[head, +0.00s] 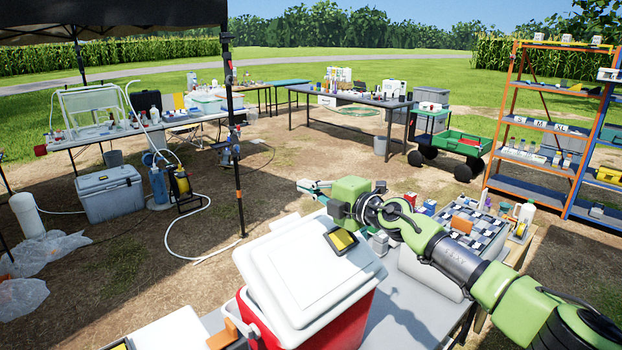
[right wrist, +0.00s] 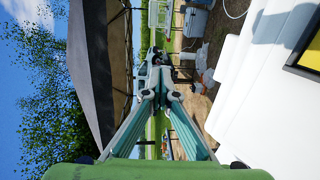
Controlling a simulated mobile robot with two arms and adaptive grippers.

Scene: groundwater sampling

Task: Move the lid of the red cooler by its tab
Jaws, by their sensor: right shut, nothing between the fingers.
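The red cooler (head: 352,318) stands at the front centre of the head view. Its white lid (head: 300,270) lies over its top and has a yellow and black label (head: 341,241) near the right corner. A small pale piece (head: 285,222) shows at the lid's far edge; I cannot tell if it is the tab. My right gripper (head: 306,187) is above and beyond that far edge, its fingers shut and empty, apart from the lid. In the right wrist view the fingers (right wrist: 158,58) meet at their tips, with the white lid (right wrist: 262,95) at the right. My left gripper is out of view.
A grey table (head: 415,310) extends right of the cooler. A tray of bottles and a chequered rack (head: 470,232) stand there, behind my right arm. An orange-brown block (head: 222,337) is at the cooler's left.

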